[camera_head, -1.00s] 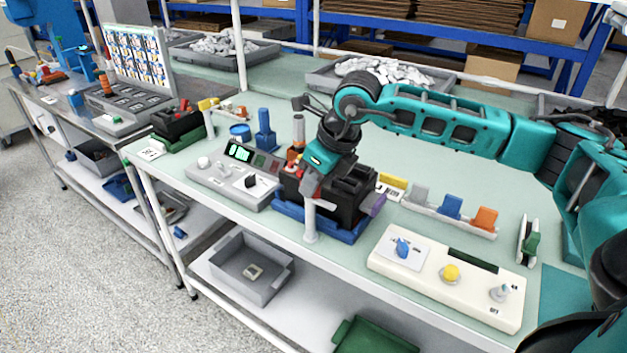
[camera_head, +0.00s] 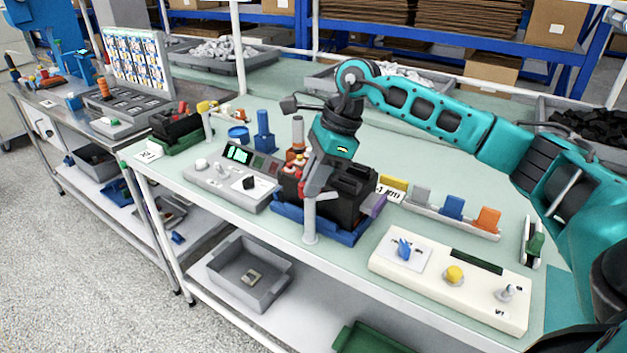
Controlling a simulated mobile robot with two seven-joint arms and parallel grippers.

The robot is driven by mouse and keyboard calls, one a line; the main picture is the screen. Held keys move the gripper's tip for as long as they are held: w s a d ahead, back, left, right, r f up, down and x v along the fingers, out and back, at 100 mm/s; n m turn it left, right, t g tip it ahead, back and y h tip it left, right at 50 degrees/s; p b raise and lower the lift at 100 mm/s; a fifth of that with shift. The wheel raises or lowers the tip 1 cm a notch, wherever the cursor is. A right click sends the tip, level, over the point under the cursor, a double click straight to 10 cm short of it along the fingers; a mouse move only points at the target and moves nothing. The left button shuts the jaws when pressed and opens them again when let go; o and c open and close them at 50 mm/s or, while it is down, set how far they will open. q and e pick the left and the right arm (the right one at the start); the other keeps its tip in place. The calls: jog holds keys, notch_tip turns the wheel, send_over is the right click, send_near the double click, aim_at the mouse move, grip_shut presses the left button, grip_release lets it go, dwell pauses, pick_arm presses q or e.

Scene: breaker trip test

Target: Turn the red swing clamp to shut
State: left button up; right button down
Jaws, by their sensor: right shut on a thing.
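The swing clamp stands on a grey post (camera_head: 310,222) at the front edge of the bench. Its red part (camera_head: 302,188) shows at the top of the post, partly hidden by my right gripper. My right gripper (camera_head: 313,183) points down from above and is shut on the red swing clamp. A black breaker block (camera_head: 350,192) sits in a blue fixture (camera_head: 341,232) right behind and beside the post. My left gripper is not in view.
A grey panel (camera_head: 215,180) with a green display stands to the left. A cream control box (camera_head: 440,287) with a blue knob, a yellow button and a switch lies to the right. A holder (camera_head: 450,222) with grey, blue and orange pieces is behind it.

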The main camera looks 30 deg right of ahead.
jog(key=n+g, duration=0.1)
jog(key=n, duration=0.3)
jog(key=shift+w+n+g, duration=0.15)
jog(key=shift+n+g, duration=0.15)
jog(key=shift+g, duration=0.1)
jog(key=shift+w+n+g+b, duration=0.1)
jog(key=shift+n+g+b, duration=0.6)
jog(key=shift+n, duration=1.2)
jog(key=c, duration=1.1)
grip_release()
jog(key=p+v, duration=0.2)
jog(key=v, duration=1.1)
jog(key=shift+a, duration=0.2)
